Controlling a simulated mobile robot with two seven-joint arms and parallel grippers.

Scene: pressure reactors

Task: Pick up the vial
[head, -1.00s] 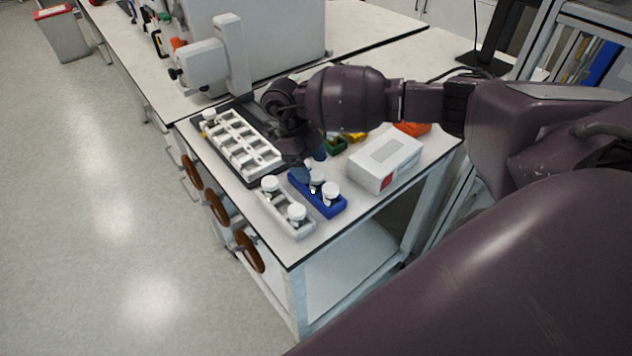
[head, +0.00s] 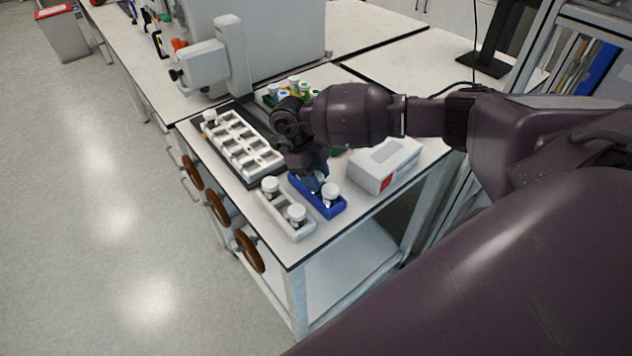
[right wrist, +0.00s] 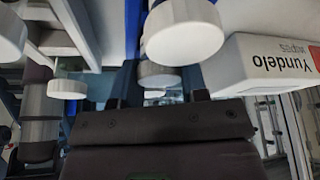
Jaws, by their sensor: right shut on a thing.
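Small vials with white caps stand in two racks near the table's front corner. The blue rack (head: 337,211) has one free vial (head: 331,191) at its near end. My right gripper (head: 313,183) points down at the far part of this rack and is shut on a second vial, mostly hidden in the head view. In the right wrist view that held vial's white cap (right wrist: 158,76) shows between the fingers. Whether it has left its slot I cannot tell. The white rack (head: 285,211) beside it holds two vials (head: 270,186). My left gripper is not in view.
A white wipes box (head: 388,160) stands right of the blue rack. A white tray with many slots (head: 240,141) lies left of my gripper, below a grey machine (head: 262,40). Green racks with vials (head: 292,88) stand behind my arm.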

